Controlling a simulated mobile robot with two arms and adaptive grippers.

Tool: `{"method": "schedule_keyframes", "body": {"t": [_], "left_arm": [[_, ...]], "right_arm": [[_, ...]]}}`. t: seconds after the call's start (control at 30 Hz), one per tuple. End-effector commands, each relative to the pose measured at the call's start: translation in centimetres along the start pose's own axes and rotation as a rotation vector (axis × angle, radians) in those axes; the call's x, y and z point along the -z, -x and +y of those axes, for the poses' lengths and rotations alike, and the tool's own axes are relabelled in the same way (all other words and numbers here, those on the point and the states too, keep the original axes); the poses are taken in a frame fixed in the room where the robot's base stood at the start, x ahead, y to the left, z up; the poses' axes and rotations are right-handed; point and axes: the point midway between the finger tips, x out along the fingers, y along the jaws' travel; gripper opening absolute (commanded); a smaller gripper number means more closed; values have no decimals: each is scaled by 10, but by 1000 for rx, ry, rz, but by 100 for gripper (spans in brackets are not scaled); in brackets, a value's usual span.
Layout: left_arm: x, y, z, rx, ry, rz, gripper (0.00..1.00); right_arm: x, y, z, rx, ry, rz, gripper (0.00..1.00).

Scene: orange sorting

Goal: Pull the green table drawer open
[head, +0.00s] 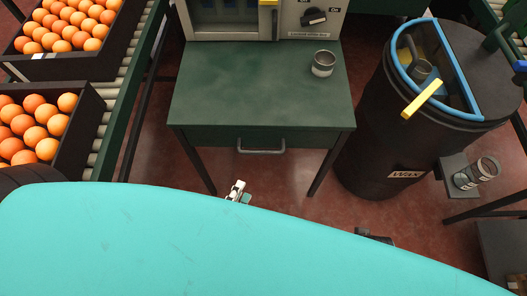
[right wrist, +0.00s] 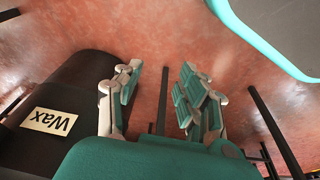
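The green table (head: 255,85) stands at the centre of the head view. Its drawer (head: 215,137) is in the front face below the top and looks shut, with a grey metal bar handle (head: 262,151). My left gripper (head: 239,190) shows only in small part, below and slightly left of the handle and apart from it in the picture. The rest of it is hidden behind my teal body, so its opening cannot be made out. My right gripper (right wrist: 160,92) is open in the right wrist view, with nothing between its green-padded fingers.
A metal cup (head: 323,63) stands on the table's right side, and a machine (head: 300,20) at its back. A black wax barrel (head: 365,145) stands close on the right; its label (right wrist: 50,121) shows in the right wrist view. Orange crates (head: 85,118) are at left. Red floor lies between.

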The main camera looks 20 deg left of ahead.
Motion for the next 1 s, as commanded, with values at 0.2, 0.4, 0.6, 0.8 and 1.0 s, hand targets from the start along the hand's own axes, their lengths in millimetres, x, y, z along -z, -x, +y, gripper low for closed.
{"method": "schedule_keyframes", "body": {"t": [0.2,0.4,0.6,0.8,1.0], "left_arm": [[0,-50,-1,-5,-2,2,38],[0,-94,-1,-4,-2,2,38],[0,-128,-1,-1,-4,1,38],[0,-143,-1,1,-4,1,38],[0,-145,-1,2,-4,0,38]], "right_arm": [[9,15,1,-2,-2,12,40],[16,33,2,-4,-4,22,40],[21,50,3,-5,-5,31,40],[23,59,3,-6,-6,34,40],[24,61,3,-6,-6,36,40]]}}
